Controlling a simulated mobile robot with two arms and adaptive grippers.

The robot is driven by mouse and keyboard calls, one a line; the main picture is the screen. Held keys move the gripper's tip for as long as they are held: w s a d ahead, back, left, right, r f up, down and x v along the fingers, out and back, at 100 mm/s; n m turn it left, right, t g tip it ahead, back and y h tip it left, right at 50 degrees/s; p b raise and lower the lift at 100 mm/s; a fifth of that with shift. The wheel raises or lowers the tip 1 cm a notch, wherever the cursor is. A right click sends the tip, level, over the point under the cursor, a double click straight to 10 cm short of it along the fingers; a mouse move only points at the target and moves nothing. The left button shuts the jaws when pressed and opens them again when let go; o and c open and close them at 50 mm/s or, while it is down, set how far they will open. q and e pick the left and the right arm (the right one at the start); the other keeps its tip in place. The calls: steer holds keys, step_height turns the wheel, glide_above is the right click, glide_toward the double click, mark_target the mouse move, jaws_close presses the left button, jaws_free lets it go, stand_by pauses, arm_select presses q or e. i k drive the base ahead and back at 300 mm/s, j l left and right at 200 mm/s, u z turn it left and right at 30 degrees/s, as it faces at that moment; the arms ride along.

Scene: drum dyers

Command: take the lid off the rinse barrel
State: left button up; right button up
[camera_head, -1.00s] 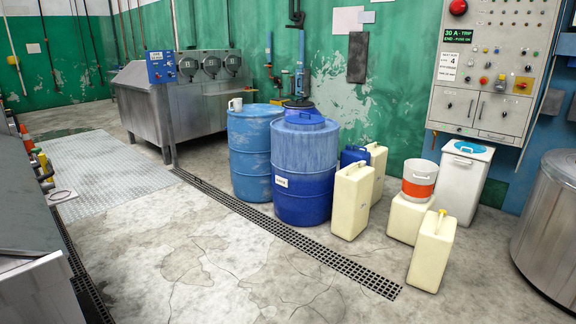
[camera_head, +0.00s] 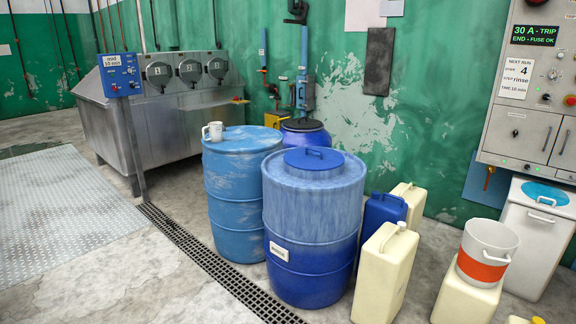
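The dark blue barrel (camera_head: 310,225) stands upright on the floor near the middle, with a small label on its front whose text I cannot read clearly. A round blue lid (camera_head: 314,160) with a raised handle (camera_head: 315,150) lies on its top. A lighter blue drum (camera_head: 232,195) stands just left of it, with a white mug (camera_head: 213,131) on top. Another dark blue drum (camera_head: 306,137) is partly hidden behind the two. Which barrel is the rinse barrel I cannot confirm from the label. Neither of my grippers is in view.
Cream jerrycans (camera_head: 384,276) and a blue can (camera_head: 381,212) crowd the barrel's right side. An orange-banded white bucket (camera_head: 486,254) sits on a cream container. A floor grate (camera_head: 205,262) runs along the front left. A metal vat (camera_head: 175,110) stands behind left. Open floor lies front left.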

mark_target(312, 158)
steer(key=i, duration=0.9)
steer(key=i+u, duration=0.1)
steer(key=i, duration=0.75)
steer(key=i+l, duration=0.2)
steer(key=i, duration=0.7)
steer(key=j+u, duration=0.05)
